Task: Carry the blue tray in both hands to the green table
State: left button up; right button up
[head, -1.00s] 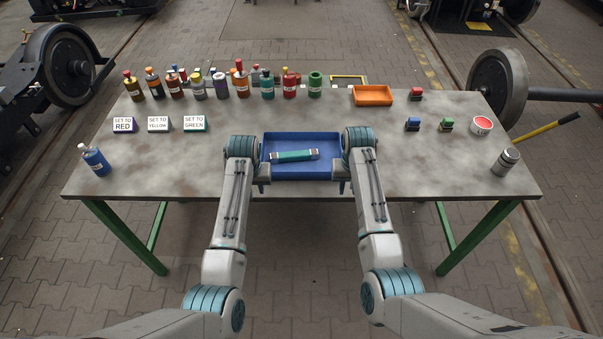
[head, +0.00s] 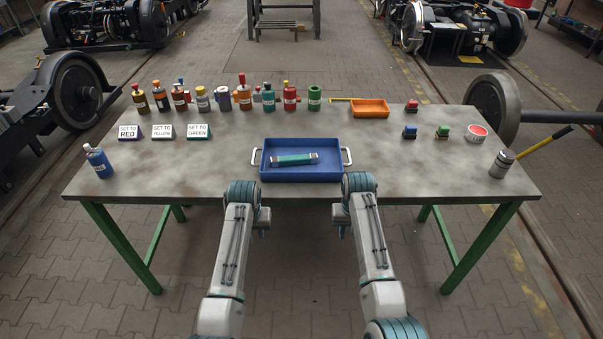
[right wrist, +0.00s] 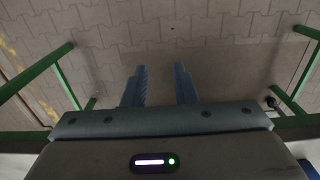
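The blue tray (head: 325,173) sits flat near the front edge of the grey-topped table (head: 400,165), which has green legs. The tray has a pale handle at each short side, both free. A teal bar with light ends (head: 294,159) lies inside the tray. My left gripper (head: 262,231) is in front of the table's front edge, apart from the tray; its fingers are too small to read. My right gripper (head: 341,231) is also in front of the edge, apart from the tray. In the right wrist view its fingers (right wrist: 158,88) are apart and empty above the paved floor.
Several bottles (head: 241,97) line the table's back left, with three label blocks (head: 162,132) before them. A blue bottle (head: 98,162) stands at the left edge. An orange tray (head: 370,109) and a grey canister (head: 501,164) are to the right. Wheelsets flank the table.

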notch_tip(320, 180, up, 8)
dwell(0.4)
